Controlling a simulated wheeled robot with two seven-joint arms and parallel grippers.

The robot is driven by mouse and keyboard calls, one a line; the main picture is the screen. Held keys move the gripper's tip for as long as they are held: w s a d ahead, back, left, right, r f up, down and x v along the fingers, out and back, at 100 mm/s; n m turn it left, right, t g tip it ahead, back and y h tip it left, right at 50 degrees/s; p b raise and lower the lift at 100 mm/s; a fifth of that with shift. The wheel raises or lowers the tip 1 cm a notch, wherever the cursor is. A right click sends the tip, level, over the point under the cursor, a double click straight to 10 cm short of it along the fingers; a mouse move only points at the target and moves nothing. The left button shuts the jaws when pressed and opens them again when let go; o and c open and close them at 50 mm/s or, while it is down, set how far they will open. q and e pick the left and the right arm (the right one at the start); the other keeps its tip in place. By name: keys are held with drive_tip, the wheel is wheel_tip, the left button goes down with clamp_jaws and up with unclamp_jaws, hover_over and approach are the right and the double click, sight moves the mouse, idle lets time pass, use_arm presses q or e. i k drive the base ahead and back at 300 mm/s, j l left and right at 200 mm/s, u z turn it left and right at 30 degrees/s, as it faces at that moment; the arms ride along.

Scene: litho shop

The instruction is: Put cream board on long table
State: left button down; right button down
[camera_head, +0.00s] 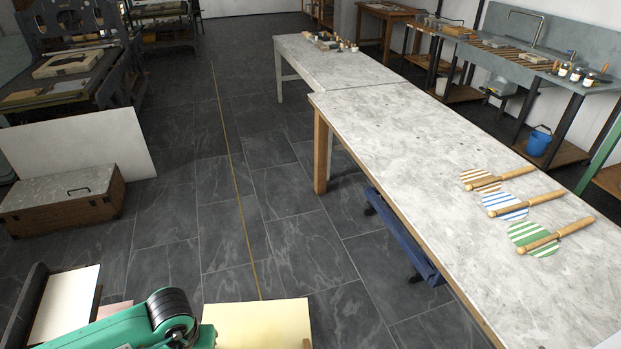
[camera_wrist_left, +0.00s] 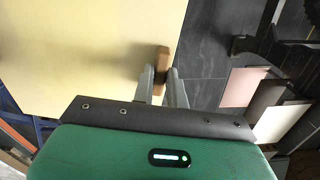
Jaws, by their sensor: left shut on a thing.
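The cream board (camera_head: 258,326) is a flat pale yellow panel at the bottom of the head view, cut off by the lower edge. In the left wrist view the cream board (camera_wrist_left: 70,55) fills the upper left. My left gripper (camera_wrist_left: 162,85) is shut at the board's edge, where a small brown wooden piece sits between the fingers. The board is held left of the long table (camera_head: 420,160), apart from it. The long table has a mottled grey-white top and wooden legs. My right gripper is not in view.
Three striped round paddles with wooden rolling-pin handles (camera_head: 525,202) lie on the long table's right part. Its left and near top is clear. A second grey table (camera_head: 335,68) stands behind it. A wooden chest (camera_head: 62,200) and a leaning white panel (camera_head: 85,145) are at left.

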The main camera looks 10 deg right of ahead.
sight(428, 154)
drive_tip(key=z, duration=1.6)
drive_tip(key=i+j+z, duration=0.1)
drive_tip(key=i+j, duration=0.4)
drive_tip(key=j, duration=0.2)
drive_tip(key=i+j+z, duration=0.25)
drive_tip(key=i+j, duration=0.25)
drive_tip(key=j, duration=0.2)
